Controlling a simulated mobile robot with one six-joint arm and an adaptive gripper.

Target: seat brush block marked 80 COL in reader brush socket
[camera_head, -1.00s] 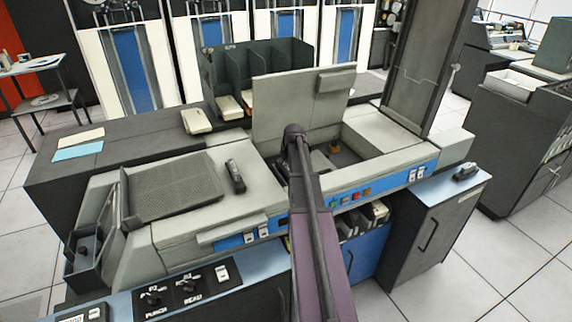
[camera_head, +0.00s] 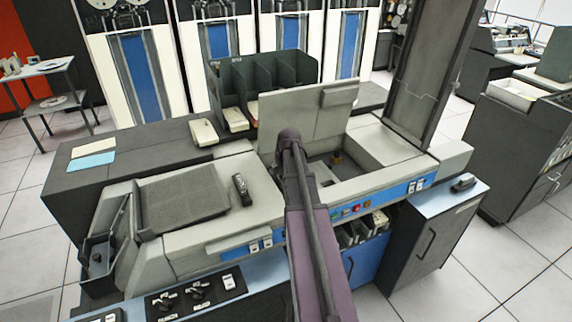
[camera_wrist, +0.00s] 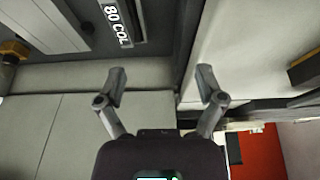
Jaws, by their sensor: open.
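A white label reading 80 COL (camera_wrist: 117,25) shows at the top of the wrist view, on a dark surface beside a grey strip. I cannot tell whether it is on the block or at the socket. My gripper (camera_wrist: 160,80) is open and empty, its fingertips below and to the right of the label in that view. In the head view my arm hides the gripper at the open reader well (camera_head: 322,170). A small dark block (camera_head: 241,189) lies on the reader's top, and another (camera_head: 463,185) on the right cabinet. Their markings are unreadable.
The raised cover (camera_head: 290,115) stands behind the well, and a tall dark panel (camera_head: 425,75) rises at the right. A brass-coloured part (camera_head: 336,159) sits in the well. Card bins (camera_head: 265,85) stand behind. The reader top around the left block is partly clear.

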